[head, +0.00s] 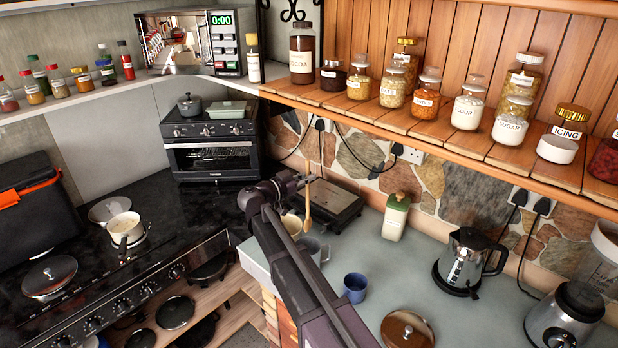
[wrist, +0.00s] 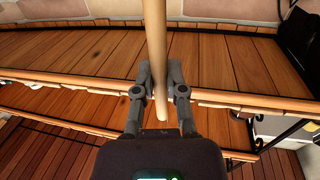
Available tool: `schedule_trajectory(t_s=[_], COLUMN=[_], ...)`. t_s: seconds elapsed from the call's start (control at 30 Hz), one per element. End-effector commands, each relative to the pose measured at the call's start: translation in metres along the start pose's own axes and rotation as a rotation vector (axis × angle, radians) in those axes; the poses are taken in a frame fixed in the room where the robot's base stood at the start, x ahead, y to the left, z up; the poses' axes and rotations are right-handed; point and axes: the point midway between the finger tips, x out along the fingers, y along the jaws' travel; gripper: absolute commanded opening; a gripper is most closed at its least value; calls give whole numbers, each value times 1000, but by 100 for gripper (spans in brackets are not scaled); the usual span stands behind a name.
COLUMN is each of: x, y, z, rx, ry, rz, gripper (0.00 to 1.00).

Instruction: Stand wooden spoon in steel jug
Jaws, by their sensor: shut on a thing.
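The wooden spoon (head: 307,212) hangs upright from my gripper (head: 306,182) in the head view, its broad end down. My gripper is shut on its handle. In the wrist view the handle (wrist: 155,40) runs between the two fingers of my gripper (wrist: 159,92). A grey metallic vessel (head: 317,250), which looks like the steel jug, stands on the grey counter below the spoon, partly hidden by my arm. The spoon's broad end shows above and a little left of it in the picture; the depth between them is hard to tell.
A cream cup (head: 292,224) stands close behind the jug, beside my arm. A blue mug (head: 355,287) and a round lid (head: 406,328) are to the right. The jar shelf (head: 420,130) overhangs the counter. The counter's middle is clear.

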Motion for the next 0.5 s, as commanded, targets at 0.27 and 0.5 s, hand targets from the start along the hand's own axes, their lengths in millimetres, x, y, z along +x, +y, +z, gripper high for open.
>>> schedule_trajectory(t_s=[0.27, 0.5], x=[0, 0], y=[0, 0], z=[17, 31], rx=[0, 0], ry=[0, 0], rz=[0, -1], gripper=[0, 0])
